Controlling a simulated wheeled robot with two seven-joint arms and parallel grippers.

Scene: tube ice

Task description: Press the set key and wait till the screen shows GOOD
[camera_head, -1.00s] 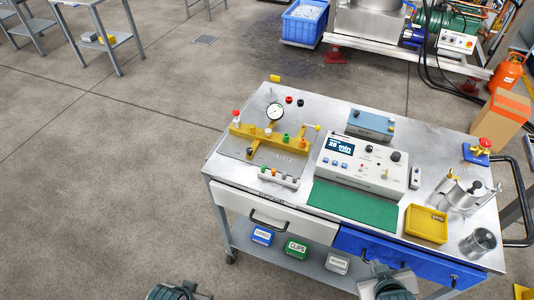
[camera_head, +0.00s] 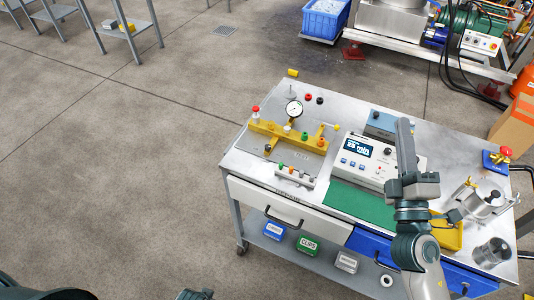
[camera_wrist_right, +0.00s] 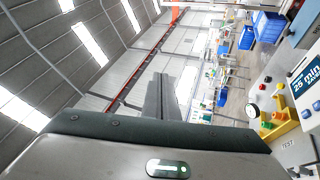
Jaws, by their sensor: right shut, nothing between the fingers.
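The white tester box (camera_head: 376,160) stands on the metal bench, with knobs and a row of small blue keys (camera_head: 353,163). Its dark screen (camera_head: 359,149) shows white text; in the right wrist view the screen (camera_wrist_right: 308,82) reads "25 min". The key labels are too small to read. My left gripper's fingers are out of view; only dark arm parts show at the bottom edge.
A yellow fixture with a dial gauge (camera_head: 293,108) stands left of the box. A green mat (camera_head: 358,200) lies in front. A blue box (camera_head: 381,123) is behind.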

